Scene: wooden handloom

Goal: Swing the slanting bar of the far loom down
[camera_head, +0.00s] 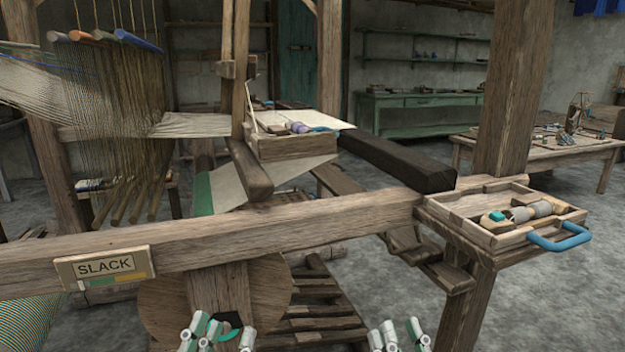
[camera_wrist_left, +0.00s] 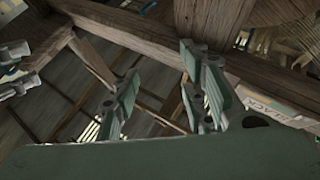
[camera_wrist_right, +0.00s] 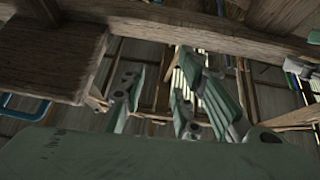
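A wooden loom frame (camera_head: 210,232) crosses in front of me, with a "SLACK" sign (camera_head: 103,267) on its beam. A short wooden bar (camera_head: 248,172) slants down behind this beam. I cannot tell whether it is the task's slanting bar or which part is the far loom. My left gripper (camera_head: 218,333) is low in front of a round wooden disc (camera_head: 165,305); its fingers are apart and empty in the left wrist view (camera_wrist_left: 160,105). My right gripper (camera_head: 400,336) is low, right of it; its fingers are also apart and empty in the right wrist view (camera_wrist_right: 158,100).
A wooden tray (camera_head: 455,207) with a blue handle and spools sits on the beam's right end. A dark thick beam (camera_head: 395,160) runs behind it. Hanging warp threads (camera_head: 125,120) fill the left. A table (camera_head: 535,148) stands back right, with open floor before it.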

